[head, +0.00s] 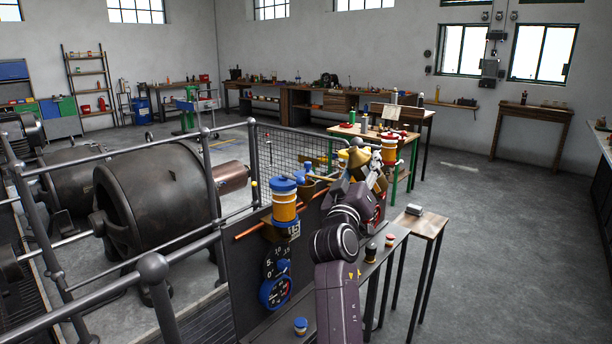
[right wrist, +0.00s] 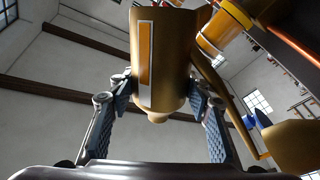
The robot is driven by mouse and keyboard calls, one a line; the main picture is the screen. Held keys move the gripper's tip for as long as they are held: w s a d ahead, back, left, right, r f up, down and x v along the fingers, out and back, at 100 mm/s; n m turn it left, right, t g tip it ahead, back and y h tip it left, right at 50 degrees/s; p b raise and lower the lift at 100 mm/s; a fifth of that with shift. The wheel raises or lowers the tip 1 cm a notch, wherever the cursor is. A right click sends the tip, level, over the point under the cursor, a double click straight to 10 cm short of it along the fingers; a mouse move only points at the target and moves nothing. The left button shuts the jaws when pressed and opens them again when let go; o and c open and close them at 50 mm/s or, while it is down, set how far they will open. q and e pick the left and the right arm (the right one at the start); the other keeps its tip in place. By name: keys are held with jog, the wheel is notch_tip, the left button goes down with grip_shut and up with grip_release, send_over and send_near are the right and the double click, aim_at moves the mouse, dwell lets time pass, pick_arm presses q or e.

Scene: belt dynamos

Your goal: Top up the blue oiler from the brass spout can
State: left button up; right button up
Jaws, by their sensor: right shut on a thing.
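The blue oiler (head: 285,206) has a blue cap and an amber glass with a pale band. It stands upright on the rail panel, left of my right arm. My right gripper (head: 372,172) is shut on the brass spout can (head: 357,158), held above the panel, right of the blue oiler. I cannot tell whether oil flows. My left gripper is not in view.
Another amber oiler (head: 390,152) with red parts stands behind my right gripper. A small blue-capped jar (head: 300,326) sits low in front. A small side table (head: 420,224) stands at right.

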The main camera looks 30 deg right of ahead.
jog(key=shift+m+b, duration=0.4)
jog(key=shift+m, duration=0.3)
jog(key=shift+m+g, duration=0.6)
jog(key=shift+m, duration=0.3)
jog(key=shift+w+a+f+m+g+y+b, duration=0.1)
jog(key=shift+f+m+g+y+b, duration=0.1)
jog(key=shift+m+b, duration=0.15)
jog(key=shift+a+f+m+g+y+b, duration=0.1)
jog(key=shift+m+g+b, duration=0.15)
jog(key=shift+m, duration=0.2)
jog(key=shift+a+f+m+g+y, duration=0.15)
jog(key=shift+f+m+g+y, duration=0.15)
jog(key=shift+m, duration=0.5)
jog(key=shift+w+a+f+m, duration=0.15)
jog(key=shift+a+m, duration=0.1)
jog(key=shift+m, duration=0.15)
